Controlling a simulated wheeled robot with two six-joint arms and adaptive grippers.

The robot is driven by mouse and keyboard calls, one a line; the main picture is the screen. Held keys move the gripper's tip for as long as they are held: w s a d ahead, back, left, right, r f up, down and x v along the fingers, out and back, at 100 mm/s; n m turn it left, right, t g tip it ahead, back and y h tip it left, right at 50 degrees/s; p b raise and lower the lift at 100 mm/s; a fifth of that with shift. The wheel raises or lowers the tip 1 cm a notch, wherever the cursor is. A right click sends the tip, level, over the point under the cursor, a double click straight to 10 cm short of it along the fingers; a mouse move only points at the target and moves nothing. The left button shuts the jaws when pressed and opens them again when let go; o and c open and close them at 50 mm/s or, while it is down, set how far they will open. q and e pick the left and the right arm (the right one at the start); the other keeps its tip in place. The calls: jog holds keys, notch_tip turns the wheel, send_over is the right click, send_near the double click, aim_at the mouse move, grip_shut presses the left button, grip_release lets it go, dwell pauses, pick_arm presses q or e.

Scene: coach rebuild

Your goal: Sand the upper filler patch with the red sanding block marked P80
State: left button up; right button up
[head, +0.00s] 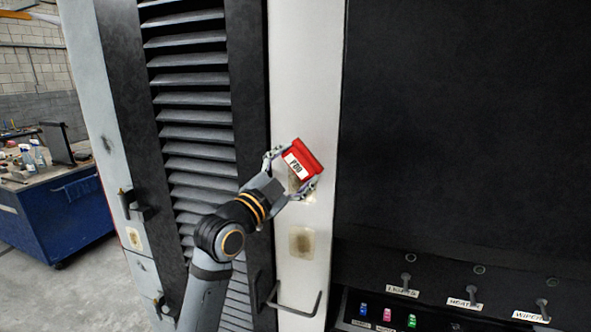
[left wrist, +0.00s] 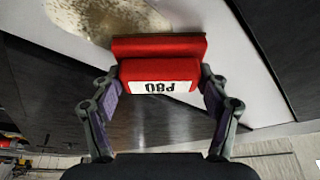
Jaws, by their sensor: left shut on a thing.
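The red sanding block (head: 312,158) has a white label that reads P80 in the left wrist view (left wrist: 160,68). My left gripper (head: 291,172) is shut on the block, with one finger on each side of it. It holds the block tilted in front of the pale pillar. The upper filler patch (head: 294,183) is tan and mostly hidden behind block and gripper in the head view. In the left wrist view the patch (left wrist: 100,18) shows just beyond the block. I cannot tell whether the block touches it. My right gripper is not in view.
A lower tan patch (head: 301,243) is on the same pale pillar (head: 305,90), above a dark grab handle (head: 295,310). A louvred panel (head: 190,100) is at left. A dark panel with labelled switches (head: 405,285) is at right. A blue workbench (head: 60,215) stands far left.

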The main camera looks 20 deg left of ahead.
pick_arm(q)
jog(key=shift+f, duration=0.15)
notch_tip(320, 180, down, 11)
jog(key=b, duration=1)
jog(key=shift+f, duration=0.1)
dwell(0.3)
jog(key=shift+a+r+p, duration=0.1)
jog(key=shift+r+p, duration=2.9)
jog(key=shift+r, duration=0.85)
jog(key=shift+r, duration=0.1)
notch_tip(320, 180, up, 4)
jog(key=p, duration=0.3)
jog(key=shift+w+f, duration=0.1)
jog(key=shift+f, duration=0.1)
